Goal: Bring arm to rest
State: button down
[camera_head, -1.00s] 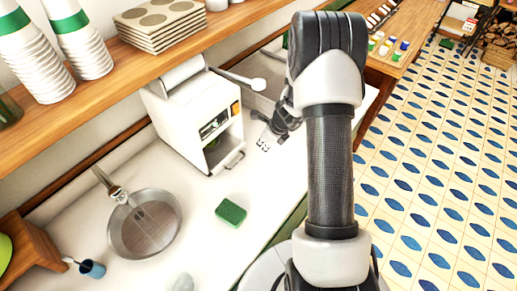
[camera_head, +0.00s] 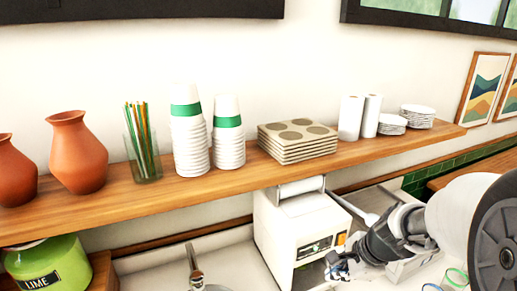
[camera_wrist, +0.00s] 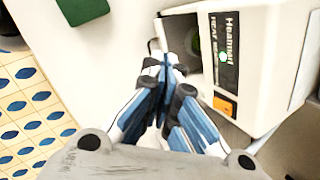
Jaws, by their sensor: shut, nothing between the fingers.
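My arm reaches in from the right of the head view. My gripper (camera_head: 342,268) is at the front right of the white machine (camera_head: 288,232), close to its side. In the wrist view my gripper (camera_wrist: 165,75) has its blue-and-white fingers together with nothing between them. The machine (camera_wrist: 270,50) fills the upper right of that view, just beyond the fingertips. I cannot tell whether the fingers touch it.
A wooden shelf (camera_head: 90,212) above the counter holds vases, stacked cups (camera_head: 228,150), trays and plates. A green sponge (camera_wrist: 82,8) lies on the white counter (camera_wrist: 115,50). A green jar (camera_head: 50,268) stands at lower left. Patterned floor (camera_wrist: 30,110) shows at the left.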

jog(key=s+a+r+n+b, duration=0.35)
jog(key=s+a+n, duration=0.25)
jog(key=s+n, duration=0.3)
jog(key=s+f+n+h+b, duration=0.1)
jog(key=s+n+b, duration=0.3)
jog(key=s+n, duration=0.5)
jog(key=s+h, duration=0.1)
jog(key=s, duration=0.3)
jog(key=shift+s+d+n, duration=0.15)
jog(key=shift+s+n, duration=0.1)
jog(key=shift+n, duration=0.05)
